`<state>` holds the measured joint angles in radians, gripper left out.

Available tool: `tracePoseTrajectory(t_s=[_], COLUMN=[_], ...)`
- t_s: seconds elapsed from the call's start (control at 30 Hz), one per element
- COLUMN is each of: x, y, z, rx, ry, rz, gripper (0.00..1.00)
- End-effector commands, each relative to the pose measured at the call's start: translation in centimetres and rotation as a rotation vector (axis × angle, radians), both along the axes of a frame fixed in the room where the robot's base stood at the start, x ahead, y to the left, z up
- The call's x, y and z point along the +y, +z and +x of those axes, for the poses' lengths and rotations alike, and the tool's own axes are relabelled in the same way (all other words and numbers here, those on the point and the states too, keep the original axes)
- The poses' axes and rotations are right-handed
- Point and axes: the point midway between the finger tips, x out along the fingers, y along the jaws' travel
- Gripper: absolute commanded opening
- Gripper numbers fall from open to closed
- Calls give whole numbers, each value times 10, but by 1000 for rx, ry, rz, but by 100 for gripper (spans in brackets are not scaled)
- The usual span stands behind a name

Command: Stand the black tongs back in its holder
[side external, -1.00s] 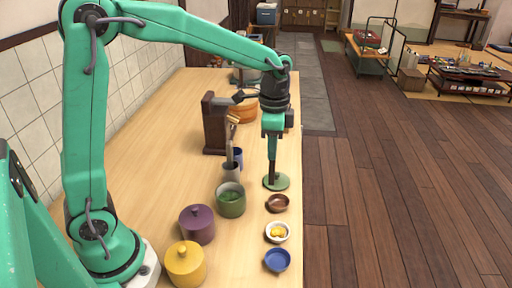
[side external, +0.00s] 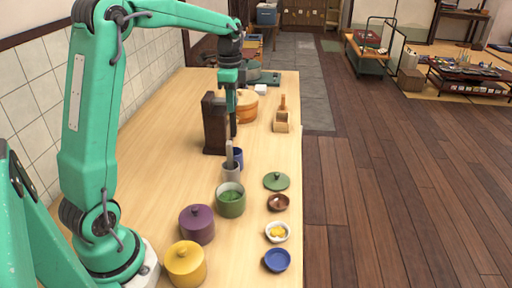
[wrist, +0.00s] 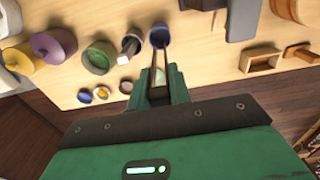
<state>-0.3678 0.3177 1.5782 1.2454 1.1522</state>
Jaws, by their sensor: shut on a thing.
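My gripper (side external: 231,102) is shut on the black tongs (side external: 233,128), which hang tips down. In the wrist view my gripper (wrist: 160,92) holds the tongs (wrist: 155,62) with their two prongs pointing toward a blue cup (wrist: 161,36). In the side view the tongs are above the table, with their lower end above and just beyond the blue cup (side external: 237,154). The cup stands behind a grey cup (side external: 230,174) with a grey utensil (side external: 229,152) upright in it. The utensil partly hides the blue cup, and I cannot tell the exact gap.
A tall dark wooden block (side external: 214,125) stands close left of the tongs. A round wooden tub (side external: 245,106) and a small wooden box (side external: 281,124) are further back.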

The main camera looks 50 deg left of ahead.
Motion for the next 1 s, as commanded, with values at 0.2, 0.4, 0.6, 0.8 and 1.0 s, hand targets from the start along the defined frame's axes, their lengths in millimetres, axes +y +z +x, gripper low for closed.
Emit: tracePoseTrajectory(t_s=[0.2, 0.4, 0.6, 0.8, 1.0], x=[0, 0, -1, -1, -1], y=[-1, -7, -17, -30, -42], z=[0, 0, 0, 0, 0], rx=[1, 1, 1, 2, 2], ry=[0, 0, 0, 0, 0], rz=[-1, 0, 0, -1, -1], gripper=[0, 0, 0, 0, 0])
